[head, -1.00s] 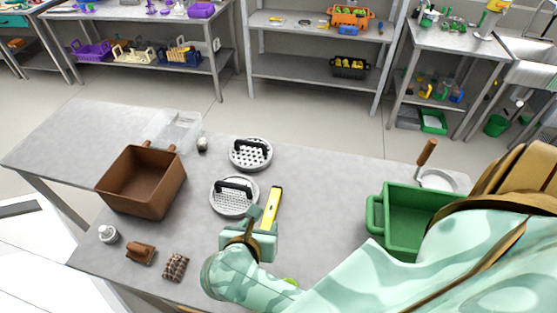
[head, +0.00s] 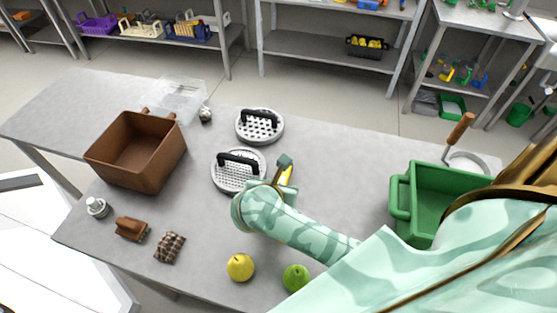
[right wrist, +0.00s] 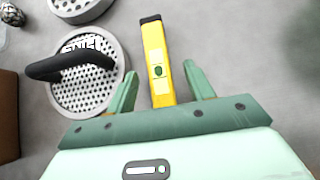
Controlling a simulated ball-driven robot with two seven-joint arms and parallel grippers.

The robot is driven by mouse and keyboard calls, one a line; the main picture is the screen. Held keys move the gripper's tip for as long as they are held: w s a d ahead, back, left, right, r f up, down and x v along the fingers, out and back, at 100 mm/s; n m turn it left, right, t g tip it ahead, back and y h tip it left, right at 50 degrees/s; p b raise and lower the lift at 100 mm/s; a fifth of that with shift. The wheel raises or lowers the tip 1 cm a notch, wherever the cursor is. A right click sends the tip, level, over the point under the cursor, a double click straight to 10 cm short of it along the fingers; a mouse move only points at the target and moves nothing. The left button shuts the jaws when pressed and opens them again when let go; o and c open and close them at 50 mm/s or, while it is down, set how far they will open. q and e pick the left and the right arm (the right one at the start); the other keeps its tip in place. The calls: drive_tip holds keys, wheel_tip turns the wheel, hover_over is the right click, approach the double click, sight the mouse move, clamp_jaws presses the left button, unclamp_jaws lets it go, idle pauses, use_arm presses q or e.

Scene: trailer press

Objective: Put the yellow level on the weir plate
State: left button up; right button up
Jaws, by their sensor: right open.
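The yellow level (head: 286,177) lies on the grey table, mostly hidden by my right arm in the head view. In the right wrist view the level (right wrist: 156,55) runs lengthwise between the fingers, with clearance on both sides. My right gripper (right wrist: 162,76) is open around it; in the head view the gripper (head: 284,166) is low over the table. Two round grey perforated plates with black handles lie left of it, a nearer one (head: 228,178) and a farther one (head: 260,126). I cannot tell which is the weir plate. My left gripper is out of view.
A brown bin (head: 135,150) stands left and a green bin (head: 440,190) right. A yellow fruit (head: 240,267), green apple (head: 295,278), checked pouch (head: 169,247), brown object (head: 131,228) and small jar (head: 97,207) line the front. The table between level and green bin is clear.

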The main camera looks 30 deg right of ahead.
drive_tip(key=b+x, duration=0.1)
drive_tip(key=x, duration=0.2)
drive_tip(key=shift+w+f+b, duration=0.15)
drive_tip(key=shift+f+b, duration=0.1)
drive_tip(key=shift+b, duration=0.05)
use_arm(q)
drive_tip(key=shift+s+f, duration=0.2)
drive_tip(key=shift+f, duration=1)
use_arm(e)
drive_tip(key=shift+r, duration=0.15)
drive_tip(key=c, duration=1.1)
wheel_tip(320, 180, up, 10)
drive_tip(key=p, duration=0.4)
drive_tip(key=shift+f, duration=0.25)
drive_tip(key=shift+r, duration=0.3)
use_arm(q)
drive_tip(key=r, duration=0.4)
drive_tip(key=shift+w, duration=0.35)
